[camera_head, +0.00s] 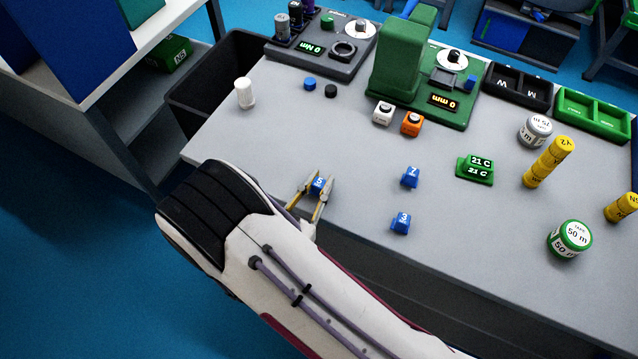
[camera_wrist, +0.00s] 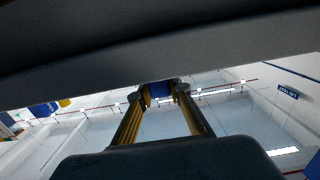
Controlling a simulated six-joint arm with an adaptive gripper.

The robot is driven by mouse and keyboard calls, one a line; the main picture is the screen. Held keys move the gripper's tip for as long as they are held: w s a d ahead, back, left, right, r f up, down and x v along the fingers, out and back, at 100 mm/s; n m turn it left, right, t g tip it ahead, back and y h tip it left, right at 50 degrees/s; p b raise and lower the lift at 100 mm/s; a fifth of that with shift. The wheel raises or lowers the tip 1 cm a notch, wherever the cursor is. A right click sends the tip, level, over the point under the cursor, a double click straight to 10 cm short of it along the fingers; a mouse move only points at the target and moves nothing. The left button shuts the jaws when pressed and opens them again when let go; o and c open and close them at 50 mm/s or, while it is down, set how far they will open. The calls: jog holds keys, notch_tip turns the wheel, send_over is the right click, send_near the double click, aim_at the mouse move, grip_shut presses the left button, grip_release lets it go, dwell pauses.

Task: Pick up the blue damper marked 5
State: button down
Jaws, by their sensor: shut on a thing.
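The blue damper marked 5 (camera_head: 318,186) is between the fingertips of my gripper (camera_head: 316,190), near the front left edge of the table. My gripper is shut on it. In the wrist view the damper (camera_wrist: 160,90) shows as a small blue block between the fingertips (camera_wrist: 158,92). I cannot tell whether the damper touches the table. Two other blue dampers stand to the right, one marked 7 (camera_head: 410,178) and one marked 3 (camera_head: 401,223).
The grey table (camera_head: 345,140) is clear to the left and behind the damper. A white cylinder (camera_head: 244,92) stands at the left edge. A white block (camera_head: 383,113) and an orange block (camera_head: 412,124) stand before the green device (camera_head: 400,65). A green 21 C block (camera_head: 476,170) is right.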

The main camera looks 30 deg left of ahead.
aim_at(319, 182)
jog(key=shift+r, duration=0.15)
jog(key=shift+r, duration=4.8)
